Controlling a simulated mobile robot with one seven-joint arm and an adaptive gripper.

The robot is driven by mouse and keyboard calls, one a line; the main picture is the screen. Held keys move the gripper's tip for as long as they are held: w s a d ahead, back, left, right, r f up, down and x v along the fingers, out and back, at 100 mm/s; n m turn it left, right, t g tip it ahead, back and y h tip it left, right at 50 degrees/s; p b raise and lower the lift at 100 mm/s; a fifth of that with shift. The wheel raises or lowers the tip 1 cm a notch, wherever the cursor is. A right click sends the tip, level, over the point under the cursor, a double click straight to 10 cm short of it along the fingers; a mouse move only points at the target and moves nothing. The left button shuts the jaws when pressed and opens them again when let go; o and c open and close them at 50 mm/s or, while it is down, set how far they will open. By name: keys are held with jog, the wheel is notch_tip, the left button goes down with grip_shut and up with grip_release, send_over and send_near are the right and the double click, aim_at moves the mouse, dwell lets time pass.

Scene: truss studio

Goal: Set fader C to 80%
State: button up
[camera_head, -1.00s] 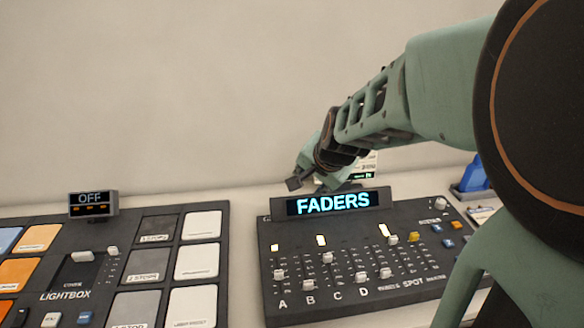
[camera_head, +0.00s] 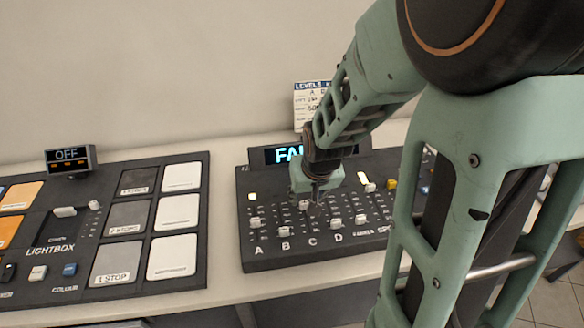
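The fader panel (camera_head: 262,260) is a dark console with labelled sliders A, B, C, D and a lit display (camera_head: 284,155) that is now partly covered by my arm. Fader C's pale cap (camera_head: 304,205) sits higher in its slot than the caps of A (camera_head: 256,222), B (camera_head: 284,230) and D (camera_head: 336,225). My gripper (camera_head: 316,202) points down over the panel at the upper part of the C column, right beside that cap. I cannot tell if it touches the cap or whether its fingers are open or shut.
A LEVELS card (camera_head: 308,98) stands behind the panel, partly hidden by my arm. The LIGHTBOX console (camera_head: 107,262) with its OFF display (camera_head: 68,159) is on the left. A yellow button (camera_head: 391,184) is right of my gripper. A narrow bare strip of desk (camera_head: 222,215) separates the consoles.

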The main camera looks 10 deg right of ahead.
aim_at(304, 203)
jog(key=shift+b+x, duration=1.4)
jog(key=shift+x, duration=1.25)
jog(key=shift+c, duration=0.7)
grip_shut()
